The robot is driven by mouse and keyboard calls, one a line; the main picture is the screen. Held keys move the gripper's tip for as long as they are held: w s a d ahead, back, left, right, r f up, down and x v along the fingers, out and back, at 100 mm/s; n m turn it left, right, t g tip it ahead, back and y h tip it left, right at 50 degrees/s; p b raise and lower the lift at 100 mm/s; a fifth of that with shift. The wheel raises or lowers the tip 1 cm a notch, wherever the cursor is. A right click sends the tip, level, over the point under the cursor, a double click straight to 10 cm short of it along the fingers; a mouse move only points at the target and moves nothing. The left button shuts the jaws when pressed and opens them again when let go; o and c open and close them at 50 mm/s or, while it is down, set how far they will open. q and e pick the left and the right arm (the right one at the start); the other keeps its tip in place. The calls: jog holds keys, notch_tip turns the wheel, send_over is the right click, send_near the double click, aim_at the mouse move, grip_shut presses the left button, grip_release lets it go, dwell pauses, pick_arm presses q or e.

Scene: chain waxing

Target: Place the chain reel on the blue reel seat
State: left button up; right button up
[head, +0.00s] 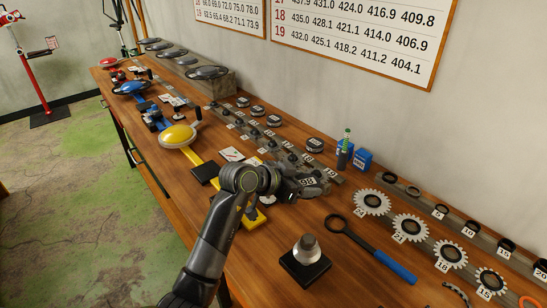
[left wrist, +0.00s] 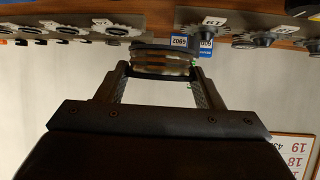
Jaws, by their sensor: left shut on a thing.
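My left gripper (head: 308,184) reaches over the middle of the workbench. It is shut on a dark round reel-like disc, which shows between the fingertips in the left wrist view (left wrist: 165,62) and is held above the bench. A white label shows at the gripper in the head view. A blue stand (head: 152,106) with a blue round part (head: 130,87) is farther along the bench, up and left of the gripper. I cannot pick out its reel seat for sure. My right gripper is not in view.
A yellow stand with a yellow disc (head: 178,136) lies between the gripper and the blue stand. Similar dark discs (head: 315,145) line the wall side. Blue boxes (head: 362,159), toothed sprockets (head: 371,202), a blue-handled tool (head: 372,250) and a black-based post (head: 305,258) are nearby.

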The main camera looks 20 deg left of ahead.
pick_arm(q)
jog(key=shift+w+d+r, duration=0.45)
jog(key=shift+w+d, duration=0.1)
jog(key=shift+d, duration=0.15)
jog(key=shift+w+d, duration=0.15)
jog(key=shift+d, duration=0.1)
send_over(307, 213)
notch_tip(307, 213, down, 5)
jog(key=shift+f, duration=2.25)
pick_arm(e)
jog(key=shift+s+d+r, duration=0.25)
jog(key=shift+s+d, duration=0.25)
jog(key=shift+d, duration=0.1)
pick_arm(q)
jog(key=shift+f+p, duration=0.1)
jog(key=shift+p, duration=0.2)
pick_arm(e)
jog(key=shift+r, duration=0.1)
pick_arm(q)
jog(key=o, duration=1.1)
jog(key=shift+f, duration=0.1)
jog(key=shift+o, duration=0.7)
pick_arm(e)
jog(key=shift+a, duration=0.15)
